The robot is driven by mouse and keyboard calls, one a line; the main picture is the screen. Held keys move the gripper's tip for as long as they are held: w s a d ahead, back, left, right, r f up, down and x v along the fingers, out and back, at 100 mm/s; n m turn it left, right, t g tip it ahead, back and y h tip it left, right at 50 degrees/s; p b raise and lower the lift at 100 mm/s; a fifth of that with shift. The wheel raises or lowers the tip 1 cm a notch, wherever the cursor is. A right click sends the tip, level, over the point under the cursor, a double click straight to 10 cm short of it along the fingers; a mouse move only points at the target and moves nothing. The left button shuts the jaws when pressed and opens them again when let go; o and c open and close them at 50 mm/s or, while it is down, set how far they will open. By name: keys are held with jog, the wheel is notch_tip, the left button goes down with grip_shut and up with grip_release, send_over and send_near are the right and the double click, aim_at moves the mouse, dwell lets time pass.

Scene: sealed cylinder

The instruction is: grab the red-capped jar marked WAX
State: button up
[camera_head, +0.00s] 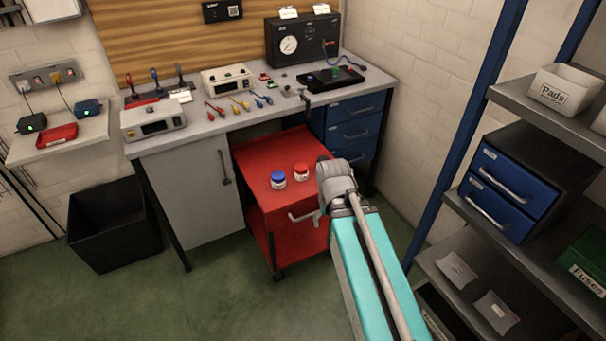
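A jar with a red cap (301,172) stands upright on top of the red cart (262,148). Its label is too small to read. A similar jar with a blue cap (278,179) stands just to its left, with a small gap between them. My arm reaches in from the lower right, and its end is just right of the red-capped jar. My gripper's fingers cannot be made out; they are hidden behind the arm's end or out of sight.
The workbench (225,122) with tools and meters stands behind the cart. A black bin (112,222) is on the floor at left. A shelf rack (545,110) with boxes and drawers stands at right. The cart top left of the jars is clear.

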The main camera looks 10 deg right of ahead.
jog(key=w+d+f+n+t+h+b, duration=0.35)
jog(key=w+f+n+b, duration=0.25)
jog(key=w+f+b, duration=0.35)
jog(key=n+t+h+b, duration=0.4)
jog(key=n+t+b, duration=0.8)
jog(key=n+b, duration=1.3)
send_near(299, 173)
jog(key=shift+s+d+f+m+y+b, duration=0.1)
jog(key=shift+d+m+y+b, duration=0.05)
jog(key=shift+d+m+b, duration=0.35)
jog(key=shift+s+d+m+y+b, duration=0.15)
jog(key=shift+d+m+b, duration=0.15)
jog(key=shift+d+b, duration=0.3)
jog(key=shift+w+a+n+t+b, duration=0.4)
jog(key=shift+a+n, duration=0.2)
jog(key=shift+n, duration=0.3)
jog(key=shift+w, duration=0.1)
jog(key=shift+x, duration=4.05)
